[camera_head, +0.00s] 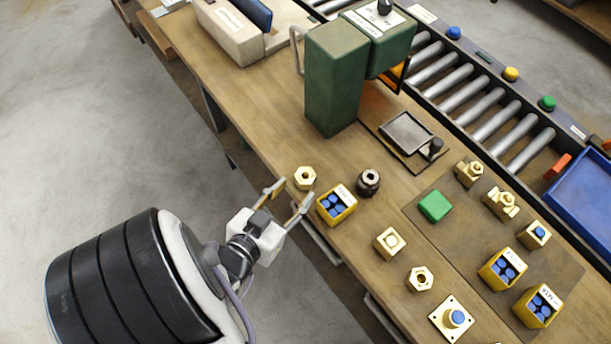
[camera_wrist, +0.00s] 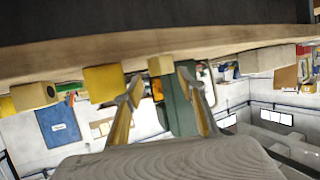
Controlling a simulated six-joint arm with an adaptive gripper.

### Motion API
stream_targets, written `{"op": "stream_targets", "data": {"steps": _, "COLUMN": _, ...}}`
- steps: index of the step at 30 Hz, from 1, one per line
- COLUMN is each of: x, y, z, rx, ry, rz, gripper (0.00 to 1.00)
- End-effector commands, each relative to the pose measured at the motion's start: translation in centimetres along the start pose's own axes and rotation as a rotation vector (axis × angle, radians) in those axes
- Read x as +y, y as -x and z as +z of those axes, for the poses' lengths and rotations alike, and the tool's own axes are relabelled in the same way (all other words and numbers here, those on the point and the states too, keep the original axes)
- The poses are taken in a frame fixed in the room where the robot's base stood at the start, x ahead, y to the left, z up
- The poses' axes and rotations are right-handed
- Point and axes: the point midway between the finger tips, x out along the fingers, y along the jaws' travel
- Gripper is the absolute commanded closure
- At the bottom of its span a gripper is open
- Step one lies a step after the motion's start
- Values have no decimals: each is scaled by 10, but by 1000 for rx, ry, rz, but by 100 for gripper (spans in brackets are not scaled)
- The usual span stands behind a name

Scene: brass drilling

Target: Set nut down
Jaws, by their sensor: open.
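A brass hex nut (camera_head: 305,177) lies flat near the table's front edge, its hole facing up. My gripper (camera_head: 294,193) is open just in front of it, with a finger toward either side and nothing held. In the wrist view my open fingers (camera_wrist: 160,86) point at the table edge. A small brass piece (camera_wrist: 160,66), apparently the nut, shows between them, clear of both. A second brass hex nut (camera_head: 420,279) lies farther right on the table.
A yellow bin with blue pieces (camera_head: 336,206) stands right beside my right finger. A dark chuck (camera_head: 369,182), a brass block (camera_head: 389,243) and a green drill press (camera_head: 336,80) stand nearby. The wooden table (camera_head: 240,95) is clear left of the nut.

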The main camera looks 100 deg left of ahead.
Motion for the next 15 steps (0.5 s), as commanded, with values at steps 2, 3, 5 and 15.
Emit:
{"op": "stream_targets", "data": {"steps": 2, "x": 0, "y": -3, "z": 0, "rx": 0, "ry": -1, "rz": 1, "gripper": 60}}
{"op": "stream_targets", "data": {"steps": 3, "x": 0, "y": -5, "z": 0, "rx": 0, "ry": -1, "rz": 1, "gripper": 60}}
{"op": "stream_targets", "data": {"steps": 5, "x": -1, "y": -10, "z": -1, "rx": 0, "ry": -1, "rz": 1, "gripper": 60}}
{"op": "stream_targets", "data": {"steps": 15, "x": -3, "y": -45, "z": -3, "rx": -1, "ry": -1, "rz": 1, "gripper": 60}}
